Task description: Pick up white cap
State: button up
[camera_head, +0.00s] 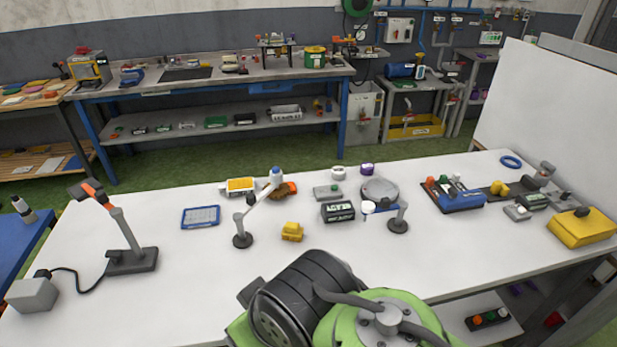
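A small white round piece (338,172) stands at the back middle of the white table, left of a purple piece; it may be the white cap. Another small white round piece (369,209) shows in front of the grey turntable disc (380,190), by a stand with a grey base (398,226). I cannot tell for sure which one is the cap. My green and black arm fills the bottom middle of the view, at the table's front edge. My gripper's fingers do not show, and no held thing is seen.
Near the white pieces are a grey box (327,192), a black device (338,212), a purple piece (367,169) and a yellow block (292,231). A jointed stand (242,240) rises left of them. The front right tabletop is clear.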

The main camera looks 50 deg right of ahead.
aim_at(338, 172)
jog(key=z, duration=1.65)
